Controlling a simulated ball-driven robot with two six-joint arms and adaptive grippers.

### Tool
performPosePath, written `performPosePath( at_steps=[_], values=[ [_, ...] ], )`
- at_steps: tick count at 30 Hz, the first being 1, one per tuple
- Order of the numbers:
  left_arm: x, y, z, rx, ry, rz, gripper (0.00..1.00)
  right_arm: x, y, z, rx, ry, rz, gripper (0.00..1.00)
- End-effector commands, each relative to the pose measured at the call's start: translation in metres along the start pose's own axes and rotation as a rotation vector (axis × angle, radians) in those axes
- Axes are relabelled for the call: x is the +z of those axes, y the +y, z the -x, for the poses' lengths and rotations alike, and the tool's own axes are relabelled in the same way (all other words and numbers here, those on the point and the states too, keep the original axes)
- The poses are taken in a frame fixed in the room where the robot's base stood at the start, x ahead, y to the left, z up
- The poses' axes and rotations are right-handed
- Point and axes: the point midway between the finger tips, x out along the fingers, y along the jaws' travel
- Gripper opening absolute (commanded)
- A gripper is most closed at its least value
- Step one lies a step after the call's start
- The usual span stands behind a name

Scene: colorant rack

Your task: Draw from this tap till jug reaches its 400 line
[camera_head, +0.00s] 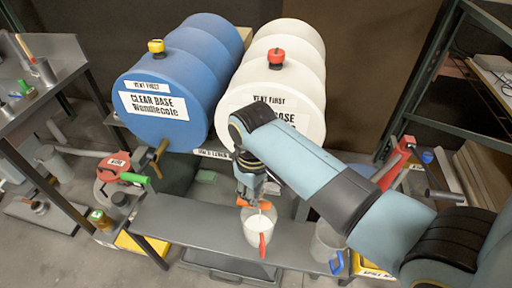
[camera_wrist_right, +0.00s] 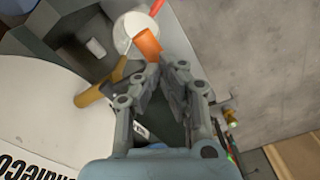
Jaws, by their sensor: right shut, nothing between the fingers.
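The white drum (camera_head: 282,75) lies on its side with a red cap (camera_head: 276,57) on top. Its brass tap (camera_wrist_right: 95,95) has an orange lever (camera_wrist_right: 148,42), also seen in the head view (camera_head: 250,203). The jug (camera_head: 257,232), with a red handle (camera_head: 262,246), stands under the tap on the grey shelf; white liquid shows in it, also in the right wrist view (camera_wrist_right: 128,28). A thin white streak shows above it. Its 400 line cannot be read. My right gripper (camera_wrist_right: 168,72) is shut and empty, close beside the lever. My left gripper is out of view.
A blue drum (camera_head: 180,75) marked CLEAR BASE, with a yellow cap (camera_head: 156,46), lies at the left. A second jug with a blue handle (camera_head: 337,263) stands right of the first. The grey shelf (camera_head: 190,225) is bare to the left.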

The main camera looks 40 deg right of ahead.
Motion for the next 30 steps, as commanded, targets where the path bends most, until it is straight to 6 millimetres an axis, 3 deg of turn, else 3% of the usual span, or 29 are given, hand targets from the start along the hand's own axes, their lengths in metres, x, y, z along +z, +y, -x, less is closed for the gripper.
performPosePath(
  at_steps=[11, 24, 30],
  values=[
    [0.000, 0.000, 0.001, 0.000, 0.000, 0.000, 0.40, 0.001, -0.001, 0.005, -0.001, -0.002, 0.000, 0.00],
    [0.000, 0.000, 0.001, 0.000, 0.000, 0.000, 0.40, 0.000, -0.001, 0.049, -0.001, 0.000, 0.000, 0.00],
    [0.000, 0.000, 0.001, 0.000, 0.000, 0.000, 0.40, 0.001, -0.001, 0.055, -0.001, -0.002, 0.000, 0.00]
  ],
)
